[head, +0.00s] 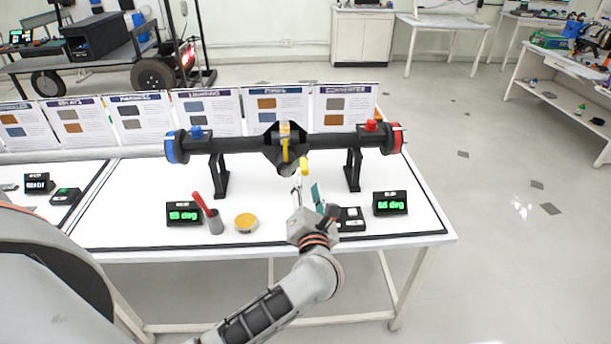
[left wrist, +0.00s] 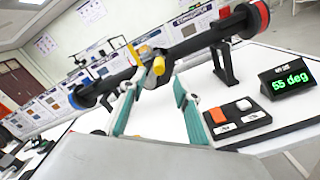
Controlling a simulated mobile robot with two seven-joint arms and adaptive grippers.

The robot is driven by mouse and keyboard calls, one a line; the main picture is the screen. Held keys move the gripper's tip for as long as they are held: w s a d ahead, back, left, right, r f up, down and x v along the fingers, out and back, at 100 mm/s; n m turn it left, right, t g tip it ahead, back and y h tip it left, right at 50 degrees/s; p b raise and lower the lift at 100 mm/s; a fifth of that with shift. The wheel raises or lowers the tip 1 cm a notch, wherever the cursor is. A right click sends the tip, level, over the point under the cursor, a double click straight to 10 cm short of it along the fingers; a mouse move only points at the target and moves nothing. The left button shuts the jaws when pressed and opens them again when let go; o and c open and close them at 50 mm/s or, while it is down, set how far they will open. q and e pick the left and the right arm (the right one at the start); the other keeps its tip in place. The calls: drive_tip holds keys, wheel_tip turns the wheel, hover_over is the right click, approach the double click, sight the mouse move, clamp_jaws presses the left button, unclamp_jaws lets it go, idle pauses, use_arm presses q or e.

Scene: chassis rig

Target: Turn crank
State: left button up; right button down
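The chassis rig is a black axle tube (head: 240,145) on two black stands, with a blue left end and a red right end. The yellow crank arm (head: 285,148) is at its middle, with a yellow knob (head: 304,166) toward me. The knob also shows in the left wrist view (left wrist: 158,66). My left gripper (head: 306,188) is open below and in front of the knob. In the left wrist view its two teal fingers (left wrist: 156,88) are apart, with the knob just beyond and between their tips. I cannot tell whether they touch it. My right gripper is not in view.
Two green degree displays stand on the white table, left (head: 184,213) and right (head: 390,203). A black switch box (head: 350,220) is right of my gripper. Placards stand behind.

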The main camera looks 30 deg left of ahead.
use_arm(q)
drive_tip(key=v, duration=0.3)
drive_tip(key=shift+s+d, duration=0.2)
drive_tip(key=shift+s, duration=0.05)
